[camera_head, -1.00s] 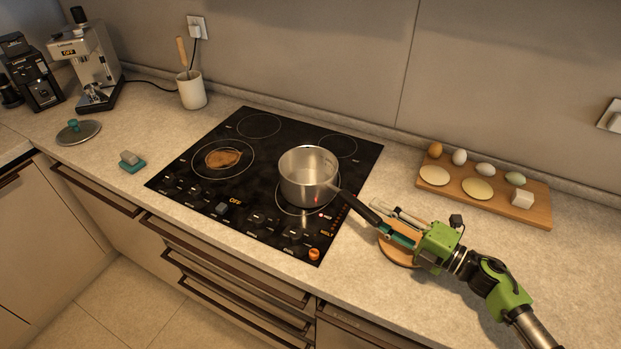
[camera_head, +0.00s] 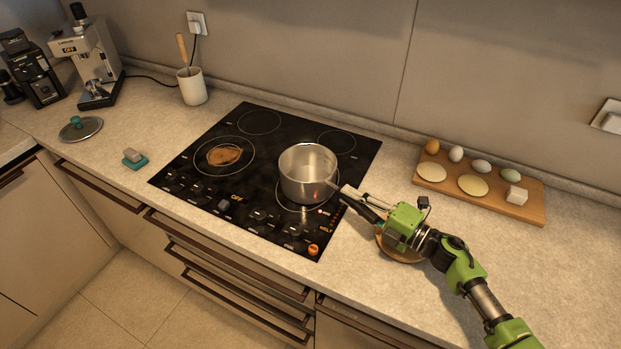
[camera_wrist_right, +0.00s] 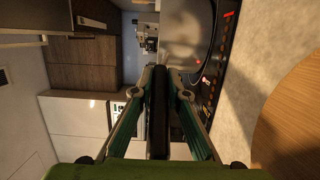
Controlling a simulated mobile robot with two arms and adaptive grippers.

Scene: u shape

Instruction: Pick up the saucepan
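The steel saucepan (camera_head: 307,174) stands upright on the front right ring of the black cooktop (camera_head: 268,228). Its dark handle points right and toward the front. My right gripper (camera_head: 355,202) is at the handle and hides much of it in the head view. In the right wrist view the black handle (camera_wrist_right: 159,112) runs between the two fingers, and the fingertips (camera_wrist_right: 160,78) close in on both its sides. The pan's metal side (camera_wrist_right: 182,35) shows beyond them. My left gripper is not in view.
A wooden board (camera_head: 530,207) with eggs, pale discs and a white block lies at the right. A round wooden board (camera_head: 400,254) is under my right gripper. A glass lid (camera_head: 80,129) and a sponge (camera_head: 134,158) lie left of the cooktop. A utensil pot (camera_head: 191,87) stands behind.

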